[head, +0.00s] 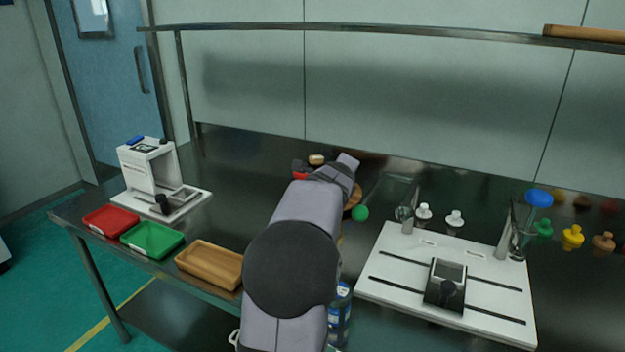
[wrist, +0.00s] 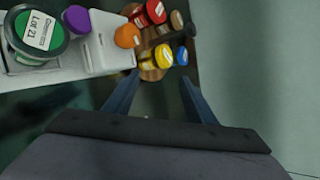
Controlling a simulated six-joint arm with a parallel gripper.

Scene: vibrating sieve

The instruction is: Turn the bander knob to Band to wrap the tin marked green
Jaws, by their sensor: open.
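In the wrist view, a round tin with a green-ringed top (wrist: 38,33) and a "Lot 21" label sits at the upper left over a pale device (wrist: 85,65). My gripper (wrist: 158,97) is open and empty, its two fingers apart below a round wooden board. In the head view my arm hides most of the gripper and the tin. A white arched machine (head: 150,168) stands at the far left with a dark knob (head: 162,204) at its front. I cannot tell whether it is the bander, nor read its knob's setting.
The wooden board (wrist: 148,71) holds several coloured jars. A red tray (head: 110,221), green tray (head: 152,240) and wooden tray (head: 210,264) line the front left edge. A white slotted platform (head: 400,290) with a black block (head: 446,284) stands right. Several coloured stoppers stand behind it.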

